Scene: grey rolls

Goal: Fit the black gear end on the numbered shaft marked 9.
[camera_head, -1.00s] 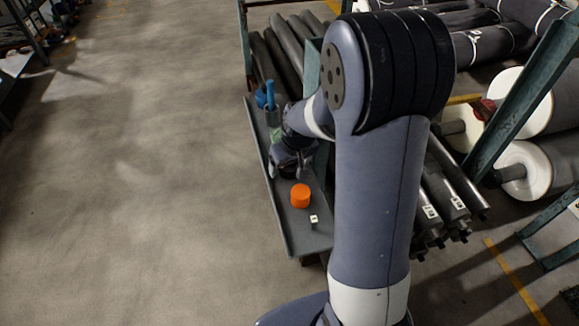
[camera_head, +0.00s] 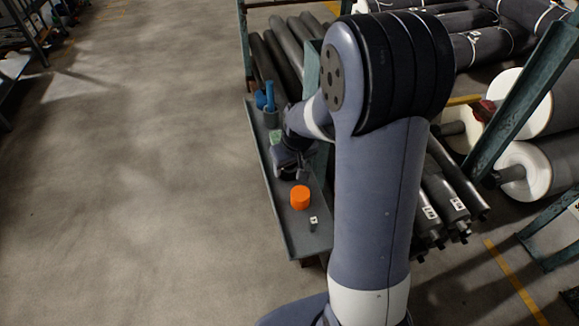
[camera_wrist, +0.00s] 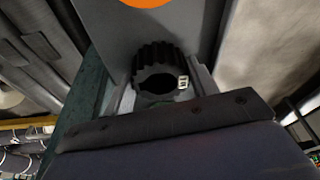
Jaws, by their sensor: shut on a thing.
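The black gear end (camera_wrist: 158,58) is a toothed ring with a round hole and a small pale label on its side. My gripper (camera_wrist: 160,84) is shut on it, with a finger on either side in the wrist view. In the head view my gripper (camera_head: 291,170) is over the grey shelf; the gear end cannot be made out there. Grey shafts with white number tags (camera_head: 432,213) lie to the right of my arm, their near ends sticking out. The tags are too small to read, so I cannot tell which is 9.
An orange cylinder (camera_head: 300,197) and a small tagged piece (camera_head: 313,223) stand on the grey shelf (camera_head: 300,240). Teal posts (camera_head: 520,100) and white rolls flank the right.

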